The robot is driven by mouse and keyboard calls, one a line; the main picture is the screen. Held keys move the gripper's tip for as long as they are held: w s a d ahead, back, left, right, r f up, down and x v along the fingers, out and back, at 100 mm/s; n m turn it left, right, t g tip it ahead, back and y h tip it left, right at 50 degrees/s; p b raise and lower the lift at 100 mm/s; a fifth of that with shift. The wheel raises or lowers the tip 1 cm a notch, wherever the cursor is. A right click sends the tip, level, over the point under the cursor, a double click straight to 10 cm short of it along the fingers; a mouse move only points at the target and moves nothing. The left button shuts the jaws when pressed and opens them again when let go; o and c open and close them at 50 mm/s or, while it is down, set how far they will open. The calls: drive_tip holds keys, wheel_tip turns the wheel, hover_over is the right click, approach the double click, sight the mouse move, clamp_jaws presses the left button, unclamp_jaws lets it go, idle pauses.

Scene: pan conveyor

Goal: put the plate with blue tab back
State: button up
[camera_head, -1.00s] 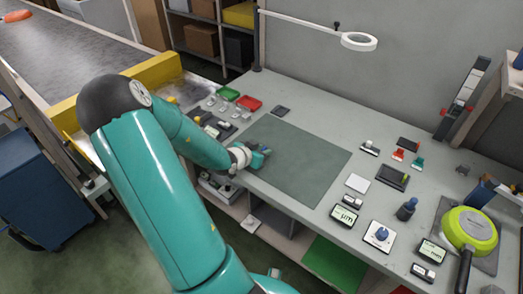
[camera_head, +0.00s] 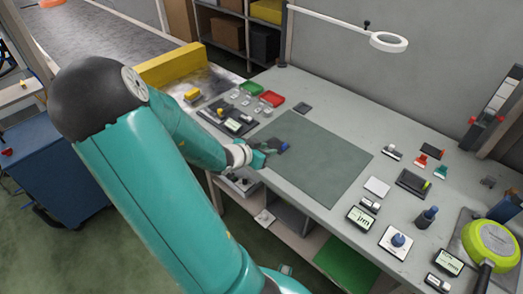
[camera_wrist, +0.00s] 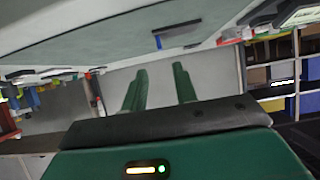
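My gripper (camera_head: 283,148) is over the left part of the grey-green mat (camera_head: 325,165) on the bench. In the wrist view my gripper (camera_wrist: 160,82) shows two green fingers standing apart with nothing visible between them. A dark flat plate with a small blue tab (camera_wrist: 158,42) shows beyond the fingers in the wrist view, apart from them. A small dark plate (camera_head: 303,108) lies on the bench behind the mat in the head view. I cannot make out a tab on it there, nor be sure that it is the same plate.
Gauges, small blocks and a green pan (camera_head: 492,236) occupy the right side. The mat's middle is clear.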

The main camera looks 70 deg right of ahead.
drive_tip(key=shift+v, duration=1.1)
